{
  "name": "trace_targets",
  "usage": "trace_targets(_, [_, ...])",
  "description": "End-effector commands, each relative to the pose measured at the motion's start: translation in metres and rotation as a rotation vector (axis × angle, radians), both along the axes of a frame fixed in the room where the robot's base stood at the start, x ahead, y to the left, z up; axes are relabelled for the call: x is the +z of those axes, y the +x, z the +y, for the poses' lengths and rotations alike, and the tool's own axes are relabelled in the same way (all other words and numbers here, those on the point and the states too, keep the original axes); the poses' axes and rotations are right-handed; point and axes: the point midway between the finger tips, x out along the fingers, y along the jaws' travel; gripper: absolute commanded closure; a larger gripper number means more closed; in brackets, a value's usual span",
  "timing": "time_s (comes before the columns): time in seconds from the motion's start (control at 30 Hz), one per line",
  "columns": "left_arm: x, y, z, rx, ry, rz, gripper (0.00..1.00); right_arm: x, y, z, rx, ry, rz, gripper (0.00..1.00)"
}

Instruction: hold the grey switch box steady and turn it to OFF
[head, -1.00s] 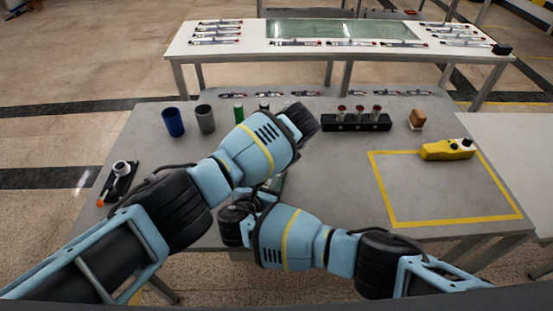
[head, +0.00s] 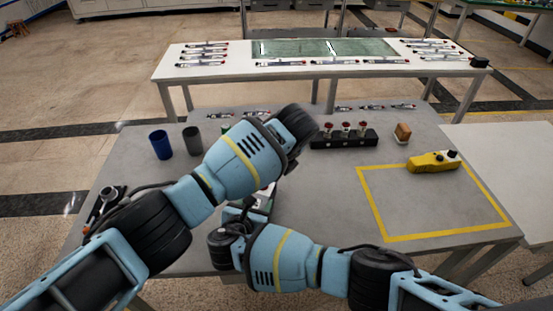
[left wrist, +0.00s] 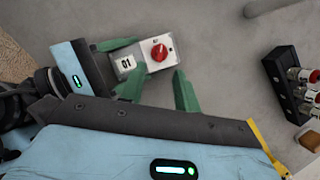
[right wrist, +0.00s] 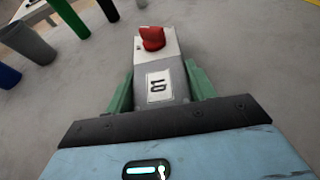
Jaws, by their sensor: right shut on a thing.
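The grey switch box (right wrist: 165,60) has a red knob (left wrist: 160,52) on its face and a white label marked 01 (left wrist: 126,63). My right gripper (right wrist: 160,70) is shut on the label end of the box, one green finger on each side. My left gripper (left wrist: 158,74) is open, its two green fingers apart near the knob end. The knob lies just beyond those fingertips, and I see no contact. The knob's exact setting is hard to read. In the head view my left arm hides the left gripper and much of the box.
A black rack with red-topped parts (head: 344,139) stands right of the arms. A brown block (head: 402,133), a yellow control box (head: 434,161) and a yellow taped outline (head: 430,236) lie farther right. A blue cup (head: 161,144) and a grey cup (head: 192,140) stand left.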

Motion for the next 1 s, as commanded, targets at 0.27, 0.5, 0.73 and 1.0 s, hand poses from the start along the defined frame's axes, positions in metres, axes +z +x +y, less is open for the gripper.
trace_targets(0.27, [0.042, -0.013, -0.011, -0.002, -0.002, -0.001, 0.68, -0.001, 0.000, 0.000, 0.000, 0.001, 0.002, 0.76])
trace_targets(0.5, [0.053, -0.018, -0.014, 0.000, -0.001, 0.000, 0.68, -0.001, 0.000, 0.000, 0.000, 0.000, 0.001, 0.76])
trace_targets(0.73, [0.053, -0.018, -0.014, -0.001, -0.001, 0.000, 0.67, -0.001, 0.000, 0.000, 0.000, 0.000, 0.001, 0.76])
trace_targets(1.0, [0.061, 0.009, -0.014, 0.025, -0.051, -0.146, 0.51, -0.001, 0.000, 0.000, 0.000, 0.000, 0.001, 0.76])
